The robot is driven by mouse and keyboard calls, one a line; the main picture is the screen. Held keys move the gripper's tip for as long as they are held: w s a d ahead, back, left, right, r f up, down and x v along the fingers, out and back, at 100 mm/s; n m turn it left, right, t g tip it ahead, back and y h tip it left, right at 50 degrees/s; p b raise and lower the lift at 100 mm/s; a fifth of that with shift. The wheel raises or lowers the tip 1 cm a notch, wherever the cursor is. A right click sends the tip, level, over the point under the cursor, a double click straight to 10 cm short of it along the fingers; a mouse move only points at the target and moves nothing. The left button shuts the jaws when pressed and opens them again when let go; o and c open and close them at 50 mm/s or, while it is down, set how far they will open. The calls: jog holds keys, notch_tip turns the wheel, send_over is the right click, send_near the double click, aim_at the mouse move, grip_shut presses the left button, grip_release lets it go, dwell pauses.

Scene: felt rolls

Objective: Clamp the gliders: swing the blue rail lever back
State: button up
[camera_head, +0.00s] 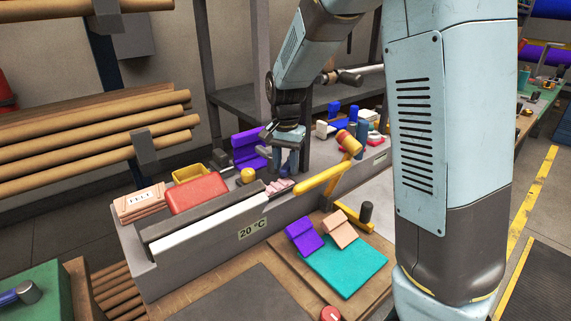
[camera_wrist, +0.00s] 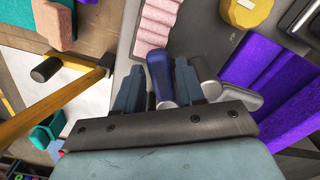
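The blue rail lever (camera_wrist: 159,75) stands between the two fingers of my gripper (camera_wrist: 160,88) in the wrist view, with a finger close against each side. The fingers look shut on it; the lever's lower end is hidden. In the head view my gripper (camera_head: 287,160) points down over the far part of the grey bench, and the lever cannot be made out there. A pink ribbed piece (camera_head: 280,186) lies just in front of my gripper; it also shows in the wrist view (camera_wrist: 156,22). I cannot tell which pieces are the gliders.
Purple ribbed blocks (camera_head: 247,152) stand left of my gripper, and a yellow knob (camera_head: 247,175) is nearby. A yellow bar (camera_head: 318,181) with a mallet-like head (camera_head: 349,143) rises on the right. A red pad (camera_head: 198,193) and a teal sheet (camera_head: 345,264) lie nearer.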

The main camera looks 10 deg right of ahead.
jog(key=shift+f, duration=0.3)
jog(key=shift+c, duration=0.4)
grip_shut()
